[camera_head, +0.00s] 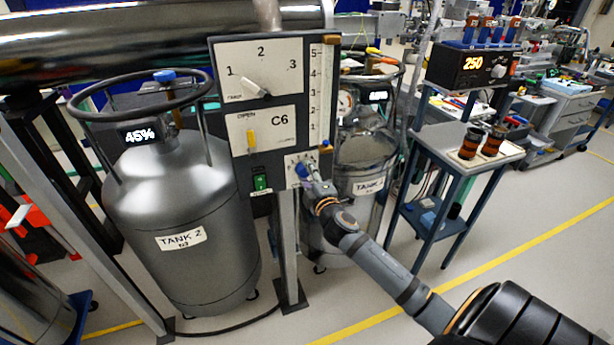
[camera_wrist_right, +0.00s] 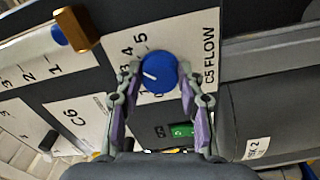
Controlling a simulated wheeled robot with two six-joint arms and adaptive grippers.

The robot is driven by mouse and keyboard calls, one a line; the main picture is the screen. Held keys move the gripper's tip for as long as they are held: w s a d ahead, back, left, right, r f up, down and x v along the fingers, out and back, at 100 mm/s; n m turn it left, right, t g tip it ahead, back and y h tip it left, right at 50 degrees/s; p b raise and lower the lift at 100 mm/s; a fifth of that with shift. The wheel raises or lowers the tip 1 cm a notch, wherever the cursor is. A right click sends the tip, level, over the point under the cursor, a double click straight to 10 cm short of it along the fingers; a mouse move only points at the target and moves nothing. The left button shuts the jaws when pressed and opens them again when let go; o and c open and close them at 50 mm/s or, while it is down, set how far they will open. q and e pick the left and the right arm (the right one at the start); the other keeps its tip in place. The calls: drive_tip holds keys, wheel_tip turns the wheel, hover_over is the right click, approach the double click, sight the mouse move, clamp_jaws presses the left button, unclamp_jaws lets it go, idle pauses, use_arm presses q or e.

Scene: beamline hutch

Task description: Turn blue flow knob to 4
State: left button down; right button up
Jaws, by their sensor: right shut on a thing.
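The blue flow knob (camera_wrist_right: 158,72) sits on a white plate (camera_wrist_right: 209,35) labelled C5 FLOW. In the head view the knob (camera_head: 302,170) is low on the panel, partly hidden by my gripper. In the right wrist view its short white pointer mark lies on its left part, toward the numbered side of the dial. A 4 and a 5 show beside the knob; the exact reading is hard to tell. My right gripper (camera_wrist_right: 160,75) is shut on the knob, one finger on each side. It also shows in the head view (camera_head: 308,177). My left gripper is out of view.
The panel (camera_head: 220,150) also carries a 1-2-3 selector (camera_head: 257,88), a C6 yellow lever (camera_head: 251,138), a green switch (camera_head: 260,183) and a vertical scale (camera_head: 321,95). Tank 2 (camera_head: 185,200) stands left, another tank (camera_head: 358,150) behind right. A blue-framed cart (camera_head: 455,150) stands right.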

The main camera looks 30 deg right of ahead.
drive_tip(key=shift+f, duration=0.1)
idle(0.3)
drive_tip(key=o, duration=1.2)
drive_tip(key=shift+s, duration=0.1)
drive_tip(key=v, duration=1.2)
drive_tip(key=shift+d, duration=0.1)
